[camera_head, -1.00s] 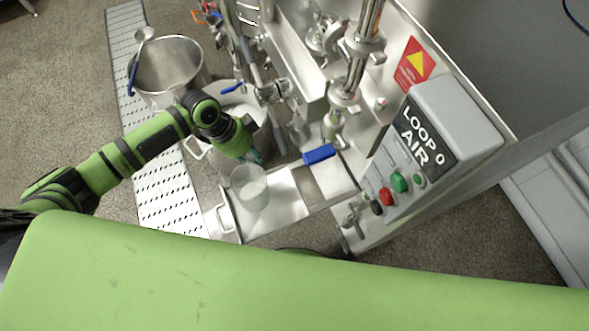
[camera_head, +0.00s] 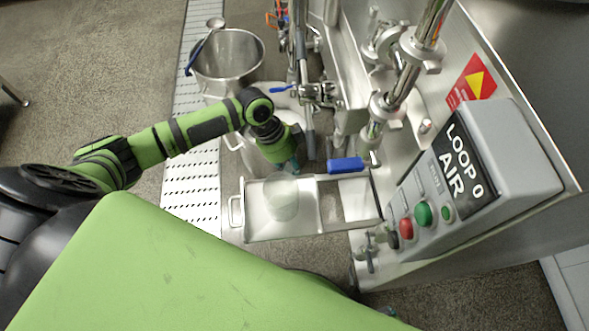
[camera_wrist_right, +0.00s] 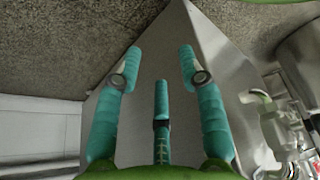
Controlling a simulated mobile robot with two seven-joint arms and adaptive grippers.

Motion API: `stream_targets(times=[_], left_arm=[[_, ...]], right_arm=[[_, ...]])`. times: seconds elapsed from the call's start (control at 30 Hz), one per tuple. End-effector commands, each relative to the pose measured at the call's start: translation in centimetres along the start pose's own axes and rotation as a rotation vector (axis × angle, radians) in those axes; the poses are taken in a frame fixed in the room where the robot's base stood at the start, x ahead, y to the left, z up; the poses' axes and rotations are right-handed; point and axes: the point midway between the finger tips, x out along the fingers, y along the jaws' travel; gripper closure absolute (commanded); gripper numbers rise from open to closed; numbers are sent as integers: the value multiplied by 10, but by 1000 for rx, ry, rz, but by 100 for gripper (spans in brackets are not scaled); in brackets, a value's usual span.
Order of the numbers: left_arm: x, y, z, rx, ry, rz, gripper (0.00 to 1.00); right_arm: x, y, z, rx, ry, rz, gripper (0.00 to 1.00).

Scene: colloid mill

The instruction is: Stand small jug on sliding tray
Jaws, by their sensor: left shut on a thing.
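The small jug (camera_head: 282,203) is translucent and pale. In the head view it appears upright over the left part of the sliding tray (camera_head: 257,228), a shallow metal tray with a handle at its left end. I cannot tell whether its base touches the tray. My left gripper (camera_head: 290,165) reaches down at the jug's far side and is shut on it; the arm hides part of the grip. My right gripper (camera_wrist_right: 160,66) shows only in the right wrist view, with its teal fingers spread and nothing between them.
A metal bucket (camera_head: 228,62) with a ladle stands on a perforated strip (camera_head: 190,187) at the left. Behind the tray is a large pot (camera_head: 262,152). A blue-handled valve (camera_head: 345,164) and a control box (camera_head: 520,150) stand to the right of the jug.

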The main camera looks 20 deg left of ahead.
Motion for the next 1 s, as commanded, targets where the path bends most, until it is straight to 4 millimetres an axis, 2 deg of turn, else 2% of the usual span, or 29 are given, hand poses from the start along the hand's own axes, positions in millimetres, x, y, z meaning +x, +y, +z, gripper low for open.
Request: stream_targets(times=[0.1, 0.37, 0.4, 0.43, 0.47, 0.8, 0.9, 1.0], left_arm=[[-1, 0, 0, 0, 0, -1, 100], [3, 0, 1, 0, 0, 0, 100], [3, 0, 1, 1, 0, 0, 69], [3, 0, 1, 1, 0, 0, 57], [3, 0, 1, 1, 0, 0, 54], [1, 0, 0, 0, 0, 0, 54], [-7, -1, 0, 0, 0, -3, 54], [-24, -1, 0, 0, -1, -4, 54]], right_arm=[[-1, 5, 5, -2, -9, 6, 60], [-2, -1, 26, 0, -42, -1, 60], [-3, -2, 26, 1, -41, -2, 60], [-3, -2, 25, 1, -41, -2, 60], [-3, -2, 25, 1, -40, -3, 60], [-2, -4, 14, 2, -24, -4, 60], [-4, -3, 12, 2, -24, -4, 60], [-6, -4, 13, 3, -29, -4, 60]])
